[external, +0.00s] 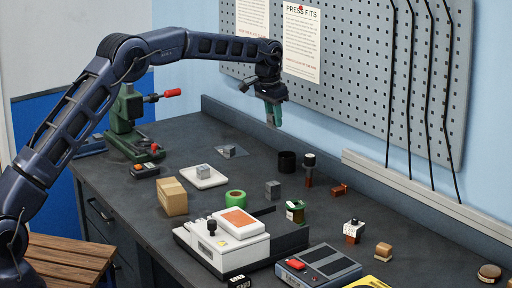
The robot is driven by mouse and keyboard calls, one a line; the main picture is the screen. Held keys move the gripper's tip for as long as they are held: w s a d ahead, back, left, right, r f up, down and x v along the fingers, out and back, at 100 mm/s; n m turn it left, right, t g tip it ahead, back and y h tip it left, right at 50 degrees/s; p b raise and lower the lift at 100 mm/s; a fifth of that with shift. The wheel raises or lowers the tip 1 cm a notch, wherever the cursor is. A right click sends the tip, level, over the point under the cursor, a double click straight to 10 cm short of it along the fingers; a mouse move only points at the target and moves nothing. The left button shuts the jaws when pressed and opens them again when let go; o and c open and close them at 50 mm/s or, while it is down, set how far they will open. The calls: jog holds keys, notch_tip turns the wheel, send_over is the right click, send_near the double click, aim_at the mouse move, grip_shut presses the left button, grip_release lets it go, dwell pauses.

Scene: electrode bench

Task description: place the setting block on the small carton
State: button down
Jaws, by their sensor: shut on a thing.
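The small carton (172,197) is a closed brown cardboard box standing upright on the left part of the bench. My gripper (271,119) is high above the back of the bench, pointing down, to the right of the carton and well apart from it. Its greenish fingers are shut on a small grey block (270,123), mostly hidden between them; I cannot tell for sure that it is the setting block. Other grey blocks stand on a white tray (218,182) and on the open bench (272,190). The carton's top looks bare.
A green press (127,125) stands at the back left. A green tape ring (235,198), a white device with an orange top (238,222) and a black cup (287,161) stand around the middle. A pegboard (345,75) rises behind. Small parts lie on the right.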

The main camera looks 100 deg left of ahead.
jog(key=shift+s+r, duration=0.15)
jog(key=shift+r, duration=0.3)
jog(key=s+d+r, duration=0.3)
jog(key=s+d, duration=0.1)
jog(key=s, duration=0.2)
jog(key=s+d+r, duration=0.3)
jog(key=s+d, duration=0.1)
jog(key=s, duration=0.2)
send_over(173, 185)
jog(key=f, duration=1.9)
jog(key=shift+s+d, duration=0.2)
jog(key=shift+d, duration=0.05)
jog(key=c, duration=1.1)
grip_release()
jog(key=shift+f, duration=0.1)
jog(key=r, duration=0.4)
jog(key=s+d+r, duration=0.1)
jog(key=r, duration=0.7)
jog(key=shift+s+d+r, duration=0.1)
jog(key=shift+s+d, duration=0.05)
